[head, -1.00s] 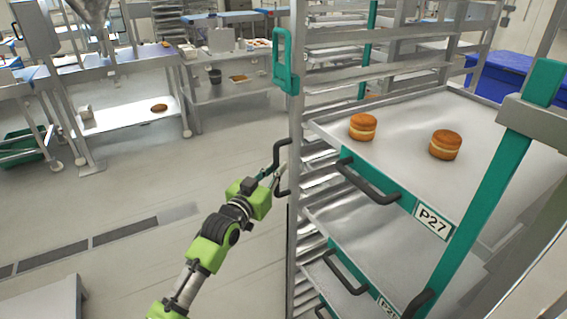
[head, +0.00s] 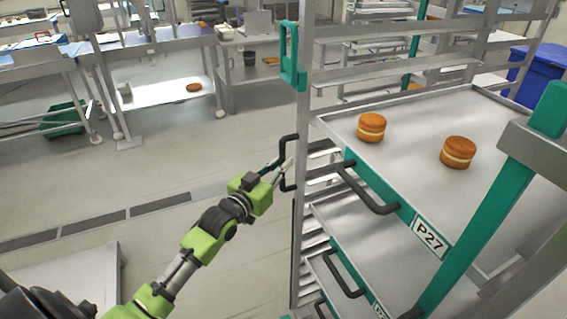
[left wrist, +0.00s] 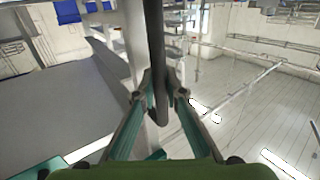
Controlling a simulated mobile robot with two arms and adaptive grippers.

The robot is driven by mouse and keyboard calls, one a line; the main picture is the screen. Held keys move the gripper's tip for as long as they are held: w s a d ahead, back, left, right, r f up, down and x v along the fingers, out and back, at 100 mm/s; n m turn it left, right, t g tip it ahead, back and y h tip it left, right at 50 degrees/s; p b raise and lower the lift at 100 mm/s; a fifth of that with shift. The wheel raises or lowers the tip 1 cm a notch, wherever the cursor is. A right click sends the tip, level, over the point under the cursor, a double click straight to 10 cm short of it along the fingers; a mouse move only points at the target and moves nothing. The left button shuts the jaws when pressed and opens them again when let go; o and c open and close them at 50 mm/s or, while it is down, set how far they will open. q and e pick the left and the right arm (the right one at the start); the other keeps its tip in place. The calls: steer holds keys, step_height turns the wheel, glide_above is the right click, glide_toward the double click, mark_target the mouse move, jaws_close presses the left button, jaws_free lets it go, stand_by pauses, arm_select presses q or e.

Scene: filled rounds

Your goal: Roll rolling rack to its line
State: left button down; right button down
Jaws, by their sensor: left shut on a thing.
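The rolling rack (head: 301,200) stands at the right of the head view, a metal frame with teal parts and several trays. Its upper tray (head: 400,110) carries two round filled cakes (head: 371,127) and (head: 458,152); a tray below bears no cake that I can see. A tray front has a label reading P27 (head: 430,238). My left gripper (head: 283,172) is shut on the black handle (head: 290,148) on the rack's left post. In the left wrist view the fingers (left wrist: 160,95) close around the dark handle bar (left wrist: 156,50). The floor line and the rack's wheels are not visible. My right gripper is not in view.
Metal work tables (head: 160,92) stand at the back left, with a green crate (head: 64,118) under one. A blue bin (head: 530,75) is behind the rack at right. A floor drain (head: 95,224) crosses open floor at left. A low grey surface (head: 75,272) is at bottom left.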

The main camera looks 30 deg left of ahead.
arm_select(q)
steer(key=shift+a+r, duration=0.2)
steer(key=shift+r, duration=0.1)
steer(key=c, duration=2.1)
jaws_free()
steer(key=shift+a+f, duration=0.1)
steer(key=shift+f, duration=0.05)
steer(key=shift+f, duration=0.1)
steer(key=s, duration=1.2)
steer(key=shift+a, duration=0.4)
